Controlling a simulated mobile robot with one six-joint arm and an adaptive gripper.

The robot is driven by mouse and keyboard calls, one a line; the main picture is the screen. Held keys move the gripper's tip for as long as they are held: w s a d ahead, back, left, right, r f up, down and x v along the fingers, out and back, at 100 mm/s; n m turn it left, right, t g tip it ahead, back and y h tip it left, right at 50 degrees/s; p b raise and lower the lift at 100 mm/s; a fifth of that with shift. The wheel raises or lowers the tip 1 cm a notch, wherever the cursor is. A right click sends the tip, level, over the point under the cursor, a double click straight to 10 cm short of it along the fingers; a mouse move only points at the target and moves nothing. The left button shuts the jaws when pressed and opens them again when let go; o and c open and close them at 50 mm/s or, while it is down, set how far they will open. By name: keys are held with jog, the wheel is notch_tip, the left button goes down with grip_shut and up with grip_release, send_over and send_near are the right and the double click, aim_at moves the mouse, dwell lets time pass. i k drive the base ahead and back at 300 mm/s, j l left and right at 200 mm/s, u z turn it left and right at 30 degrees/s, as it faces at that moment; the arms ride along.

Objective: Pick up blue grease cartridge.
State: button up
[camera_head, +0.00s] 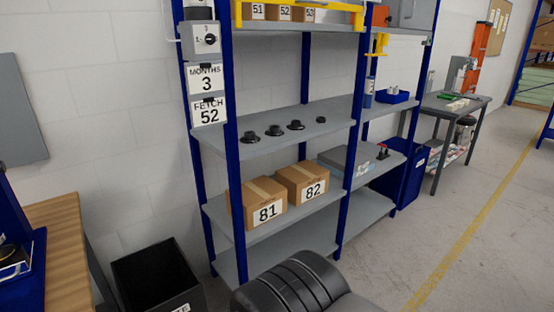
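A small upright blue cylinder (369,94) stands on the middle shelf of the right rack section, just behind the blue post. It may be the blue grease cartridge, but it is too small and partly hidden to be sure. My gripper's fingers are not in view. A dark ribbed form at the bottom centre looks like part of my own arm, well away from the cylinder.
A blue-post shelf rack (300,129) bears black knobs and boxes 81 (262,202) and 82 (305,182). A blue tray (391,97) is beside the cylinder. A black bin (155,275) and wooden table (62,225) stand left. The right floor is clear.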

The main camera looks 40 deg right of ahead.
aim_at(368, 95)
jog(key=z, duration=1.8)
jog(key=i+l+z, duration=0.25)
jog(key=i, duration=0.25)
jog(key=i+z, duration=0.25)
jog(key=i, duration=0.25)
jog(key=i+l, duration=0.1)
jog(key=i, duration=0.4)
jog(key=i+l+u, duration=0.1)
jog(key=i, duration=0.4)
jog(key=i+l, duration=0.15)
jog(key=i, duration=0.35)
jog(key=i+l+u, duration=0.1)
jog(key=i, duration=0.4)
